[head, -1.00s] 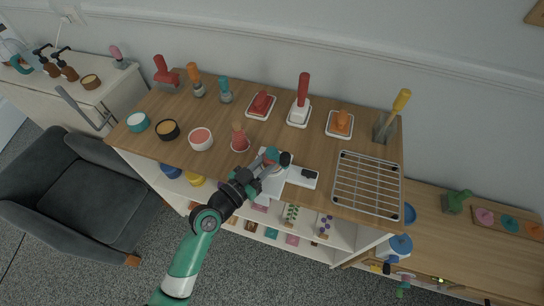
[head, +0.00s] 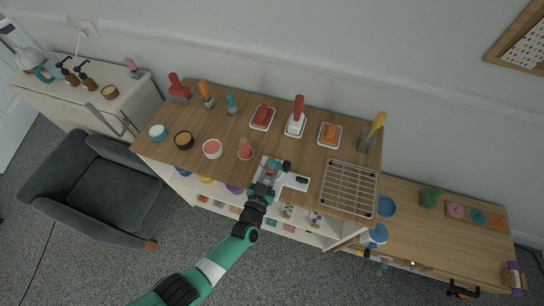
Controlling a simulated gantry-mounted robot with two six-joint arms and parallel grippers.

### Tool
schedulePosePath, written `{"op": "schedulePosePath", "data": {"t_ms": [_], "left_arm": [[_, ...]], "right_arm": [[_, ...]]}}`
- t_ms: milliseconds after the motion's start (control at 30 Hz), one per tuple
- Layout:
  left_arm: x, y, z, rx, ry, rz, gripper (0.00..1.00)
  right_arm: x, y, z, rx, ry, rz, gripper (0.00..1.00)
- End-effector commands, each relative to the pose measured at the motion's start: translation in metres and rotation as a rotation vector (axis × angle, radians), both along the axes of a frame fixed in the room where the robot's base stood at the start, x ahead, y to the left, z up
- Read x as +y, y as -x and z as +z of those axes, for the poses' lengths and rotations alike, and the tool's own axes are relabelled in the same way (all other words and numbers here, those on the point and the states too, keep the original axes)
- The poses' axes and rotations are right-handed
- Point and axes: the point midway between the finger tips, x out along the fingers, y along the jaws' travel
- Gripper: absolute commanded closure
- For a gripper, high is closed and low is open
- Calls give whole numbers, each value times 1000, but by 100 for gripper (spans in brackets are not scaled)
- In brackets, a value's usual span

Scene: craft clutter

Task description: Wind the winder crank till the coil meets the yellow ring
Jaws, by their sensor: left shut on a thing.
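The winder (head: 296,182) is a white flat device near the front edge of the wooden shelf top, left of the wire rack. My left gripper (head: 275,168) is over its left part and shut on the crank, whose dark knob (head: 286,166) shows beside the fingers. The coil and the yellow ring are too small or hidden behind the gripper to make out. My right gripper is not clearly in view.
A wire rack (head: 349,188) lies right of the winder. Stamps on trays, such as the red one (head: 262,117), line the back. A dark armchair (head: 92,190) stands at the left.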

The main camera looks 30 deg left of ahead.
Motion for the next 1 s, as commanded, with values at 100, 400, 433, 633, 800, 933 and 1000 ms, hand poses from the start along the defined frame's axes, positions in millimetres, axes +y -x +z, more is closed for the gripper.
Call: {"op": "schedulePosePath", "data": {"t_ms": [100, 400, 433, 633, 800, 933, 1000], "left_arm": [[-2, -2, 4, -11, -2, 49, 100], [0, -2, 3, -11, -3, 156, 100], [0, -2, 3, -10, -4, 163, 100], [0, -1, 3, -8, -6, 184, 100], [1, -1, 3, -8, -6, 185, 100], [1, -1, 3, -8, -6, 184, 100], [1, -1, 3, -8, -6, 184, 60]], "right_arm": [[0, 0, 3, 1, 0, 0, 33], [0, 0, 1, 1, 0, 0, 33], [0, 0, 1, 1, 0, 0, 33], [0, 0, 1, 1, 0, 0, 33], [0, 0, 1, 1, 0, 0, 33], [0, 0, 1, 1, 0, 0, 33], [0, 0, 1, 1, 0, 0, 33]]}}
